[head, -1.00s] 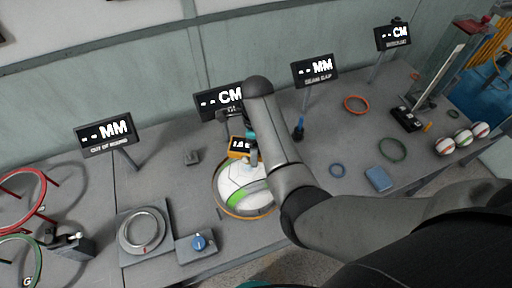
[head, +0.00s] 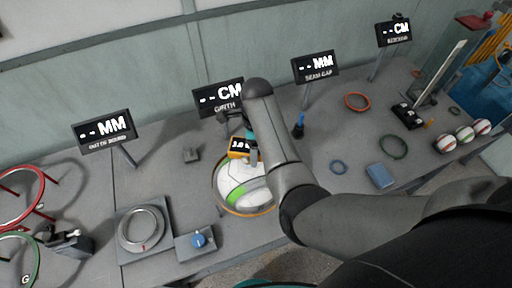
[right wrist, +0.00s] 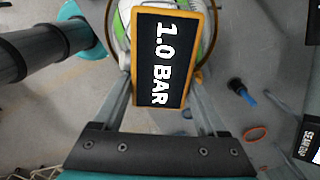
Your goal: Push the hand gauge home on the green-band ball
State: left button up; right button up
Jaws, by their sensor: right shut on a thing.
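The white ball with a green band (head: 234,194) sits on the table inside an orange ring, partly covered by my right arm in the head view. The hand gauge (head: 239,148) is a yellow-edged box with a dark display, over the far side of the ball. In the right wrist view the gauge (right wrist: 163,62) reads 1.0 BAR. My right gripper (head: 252,153) is shut on the gauge, with a finger on either side of it. The gauge's lower end and its contact with the ball are hidden. My left gripper is not in view.
A ring gauge on a plate (head: 143,230) and a box with a blue knob (head: 198,240) lie left of the ball. Display signs stand behind, one marked GIRTH (head: 219,98). A blue-handled tool (head: 299,128) stands right of my arm.

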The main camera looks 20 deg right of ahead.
jog(key=shift+f+b, duration=0.5)
jog(key=shift+f, duration=0.45)
jog(key=o, duration=1.4)
jog(key=shift+r, duration=0.1)
